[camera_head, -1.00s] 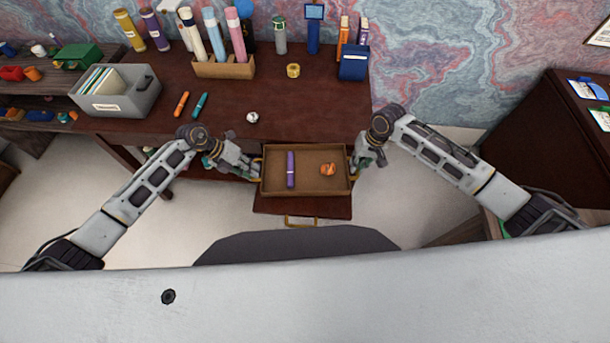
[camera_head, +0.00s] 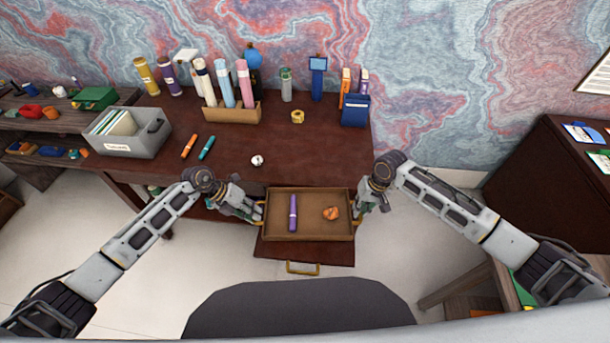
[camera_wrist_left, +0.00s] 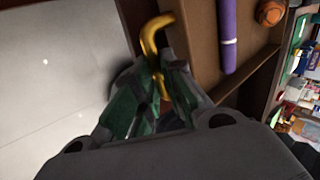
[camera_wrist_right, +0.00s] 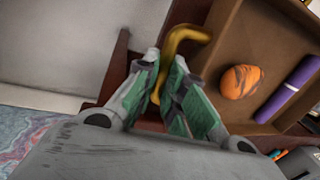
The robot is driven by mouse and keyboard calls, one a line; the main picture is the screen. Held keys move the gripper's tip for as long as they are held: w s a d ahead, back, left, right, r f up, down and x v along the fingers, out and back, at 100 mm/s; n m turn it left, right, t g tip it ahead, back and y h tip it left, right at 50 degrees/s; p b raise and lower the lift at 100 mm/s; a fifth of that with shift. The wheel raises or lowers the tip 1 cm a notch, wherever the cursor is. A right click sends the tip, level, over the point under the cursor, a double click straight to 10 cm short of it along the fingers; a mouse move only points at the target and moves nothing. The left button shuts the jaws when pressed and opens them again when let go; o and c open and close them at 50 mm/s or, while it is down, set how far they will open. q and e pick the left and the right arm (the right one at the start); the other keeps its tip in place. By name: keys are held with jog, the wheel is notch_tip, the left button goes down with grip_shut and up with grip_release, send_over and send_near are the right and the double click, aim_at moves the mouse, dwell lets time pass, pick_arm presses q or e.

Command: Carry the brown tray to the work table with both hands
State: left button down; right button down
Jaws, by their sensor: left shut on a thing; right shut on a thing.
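The brown tray (camera_head: 312,230) is held between my two arms, at the front edge of the dark work table (camera_head: 330,160). It looks level and carries a purple marker (camera_head: 293,212) and an orange, dark-marked round object (camera_head: 331,213). My left gripper (camera_head: 257,212) is shut on the tray's left gold handle (camera_wrist_left: 152,38). My right gripper (camera_head: 358,210) is shut on the right gold handle (camera_wrist_right: 184,36). An open drawer (camera_head: 335,254) with a gold pull shows below the tray; the tray hides part of it.
On the table are a grey file box (camera_head: 128,138), orange (camera_head: 188,147) and teal (camera_head: 206,148) pens, a small silver ball (camera_head: 257,161), a yellow tape roll (camera_head: 297,116), a marker rack (camera_head: 232,112) and a blue box (camera_head: 354,112). The table's front right is clear.

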pick_arm(q)
jog(key=shift+a, duration=0.1)
pick_arm(e)
jog(key=shift+d+r, duration=0.1)
